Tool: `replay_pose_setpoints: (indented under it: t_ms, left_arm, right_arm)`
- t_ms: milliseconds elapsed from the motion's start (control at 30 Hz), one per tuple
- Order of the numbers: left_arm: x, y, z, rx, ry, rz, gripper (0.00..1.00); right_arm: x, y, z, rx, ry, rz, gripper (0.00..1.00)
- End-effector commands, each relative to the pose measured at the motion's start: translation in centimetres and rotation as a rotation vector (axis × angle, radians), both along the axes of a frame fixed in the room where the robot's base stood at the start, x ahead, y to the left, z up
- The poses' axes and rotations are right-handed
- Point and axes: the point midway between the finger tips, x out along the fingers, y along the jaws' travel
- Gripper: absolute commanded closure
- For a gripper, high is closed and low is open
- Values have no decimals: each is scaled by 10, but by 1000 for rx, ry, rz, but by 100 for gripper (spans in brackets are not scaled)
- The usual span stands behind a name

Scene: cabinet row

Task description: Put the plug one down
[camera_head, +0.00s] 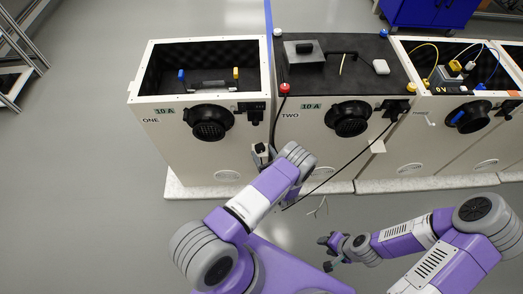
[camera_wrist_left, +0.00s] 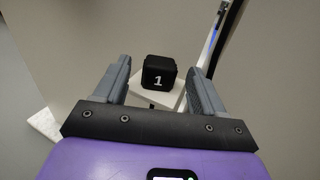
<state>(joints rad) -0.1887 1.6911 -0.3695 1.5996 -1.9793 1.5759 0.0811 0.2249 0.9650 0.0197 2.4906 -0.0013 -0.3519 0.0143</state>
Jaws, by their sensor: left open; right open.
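Plug one is a black block marked "1" (camera_wrist_left: 158,73) in the left wrist view. It sits on a small white ledge (camera_wrist_left: 165,98) at the front of the cabinets. My left gripper (camera_wrist_left: 162,78) is open, with one finger on each side of the plug and visible gaps between. In the head view the left gripper (camera_head: 264,152) is low in front of the gap between cabinets ONE and TWO, and the plug is small there. My right gripper (camera_head: 328,248) is open and empty, low over the floor at the lower middle.
Cabinet ONE (camera_head: 170,150) is open-topped. Cabinet TWO (camera_head: 315,155) has a black top with a grey box (camera_head: 302,56). A black cable (camera_head: 345,167) hangs from the right of cabinet TWO towards my left arm.

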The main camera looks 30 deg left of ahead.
Motion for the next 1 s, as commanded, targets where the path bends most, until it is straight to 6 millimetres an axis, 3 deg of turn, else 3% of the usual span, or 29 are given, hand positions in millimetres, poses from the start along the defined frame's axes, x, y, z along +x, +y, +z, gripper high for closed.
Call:
replay_pose_setpoints:
  t_ms: [200,433,1000]
  left_arm:
    - [-30,-43,3,3,1,-6,30]
    - [-52,-73,2,2,-2,-4,30]
    - [-59,-81,1,2,-2,-1,30]
  right_arm:
    - [0,0,16,0,-1,0,57]
    - [0,0,22,0,-1,0,57]
    - [0,0,23,0,-1,0,57]
